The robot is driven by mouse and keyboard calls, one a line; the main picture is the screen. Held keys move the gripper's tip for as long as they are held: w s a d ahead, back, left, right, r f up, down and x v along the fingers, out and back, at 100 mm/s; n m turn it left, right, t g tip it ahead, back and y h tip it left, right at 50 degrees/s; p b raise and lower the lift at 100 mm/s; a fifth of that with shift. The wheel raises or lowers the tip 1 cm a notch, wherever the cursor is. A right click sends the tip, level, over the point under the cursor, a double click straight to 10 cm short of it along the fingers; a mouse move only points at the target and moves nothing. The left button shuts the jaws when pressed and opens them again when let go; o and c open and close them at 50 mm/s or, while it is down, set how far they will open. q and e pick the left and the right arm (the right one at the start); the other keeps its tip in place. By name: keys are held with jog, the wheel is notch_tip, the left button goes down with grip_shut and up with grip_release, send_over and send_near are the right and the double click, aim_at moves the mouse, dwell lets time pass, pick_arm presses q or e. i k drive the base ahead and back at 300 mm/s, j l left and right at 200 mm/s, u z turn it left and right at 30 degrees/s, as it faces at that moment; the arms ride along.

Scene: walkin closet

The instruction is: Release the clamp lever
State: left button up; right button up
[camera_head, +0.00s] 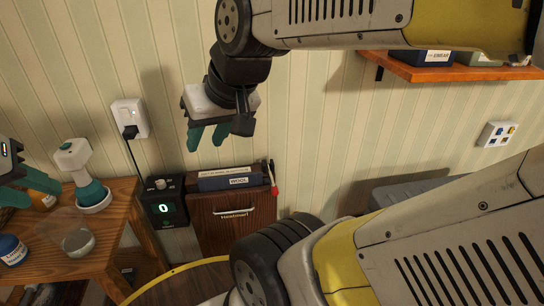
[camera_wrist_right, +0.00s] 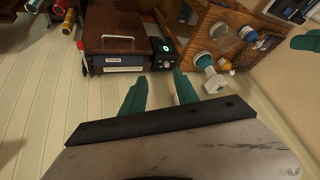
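A slim lever with a red grip (camera_head: 273,180) hangs at the right side of a brown wooden cabinet (camera_head: 230,228); I take it for the clamp lever. Its red part also shows in the right wrist view (camera_wrist_right: 81,47), left of the cabinet. My right gripper (camera_head: 207,138) is in the air above and left of the cabinet, against the wall. Its teal fingers are apart with nothing between them, also in the right wrist view (camera_wrist_right: 160,90). My left gripper (camera_head: 28,190) is at the left edge, partly cut off, its teal fingers apart; it is far from the lever.
A box labelled WOOL (camera_head: 230,180) lies on the cabinet. A black unit with a green 0 (camera_head: 164,205) stands beside it. A wooden table (camera_head: 120,235) at left holds a white-and-teal device (camera_head: 88,180) and jars. A shelf (camera_head: 440,70) is upper right. My right arm crosses the view.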

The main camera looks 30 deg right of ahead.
aim_at(274, 192)
jog(key=z, duration=1.2)
